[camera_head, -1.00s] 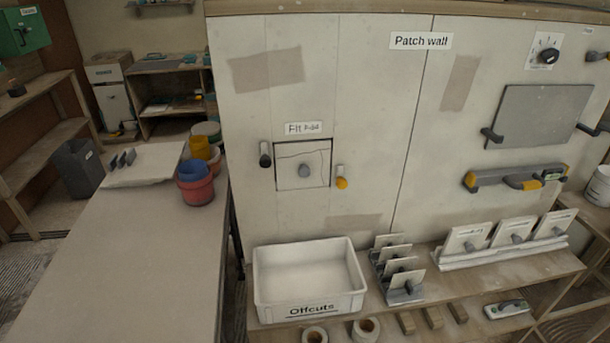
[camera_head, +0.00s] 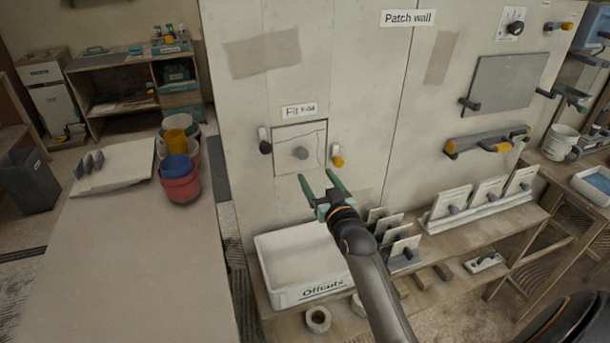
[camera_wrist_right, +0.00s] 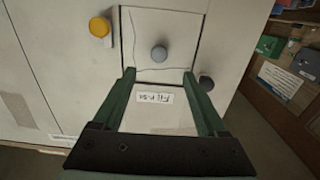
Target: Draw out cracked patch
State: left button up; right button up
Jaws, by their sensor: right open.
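The cracked patch (camera_head: 311,140) is a pale square panel with a grey knob (camera_head: 301,153), set in a dark-edged opening of the patch wall. A crack line runs across it. A dark-ended catch (camera_head: 265,145) sits at its left and a yellow-ended catch (camera_head: 337,157) at its right. In the right wrist view the patch (camera_wrist_right: 178,24) and its knob (camera_wrist_right: 159,53) appear beyond the fingers. My right gripper (camera_head: 321,178) is open and empty, in front of the wall, just below the patch in the head view. My left gripper is not in view.
A white bin labelled Offcuts (camera_head: 265,271) stands on the shelf below. Racked plates (camera_head: 489,191) stand to its right. A grey table (camera_head: 150,270) with red and blue buckets (camera_head: 180,189) is at the left. A level (camera_head: 480,143) hangs on the wall.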

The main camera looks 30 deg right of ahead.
aim_at(304, 155)
jog(key=b+x, duration=0.3)
jog(key=x, duration=0.6)
jog(key=shift+w+d+f+b, duration=0.1)
jog(key=shift+w+b, duration=0.1)
jog(key=shift+b, duration=0.1)
jog(key=shift+w+d, duration=0.1)
jog(key=shift+w, duration=0.45)
grip_shut()
dwell(0.9)
jog(key=shift+r, duration=0.3)
dwell(0.4)
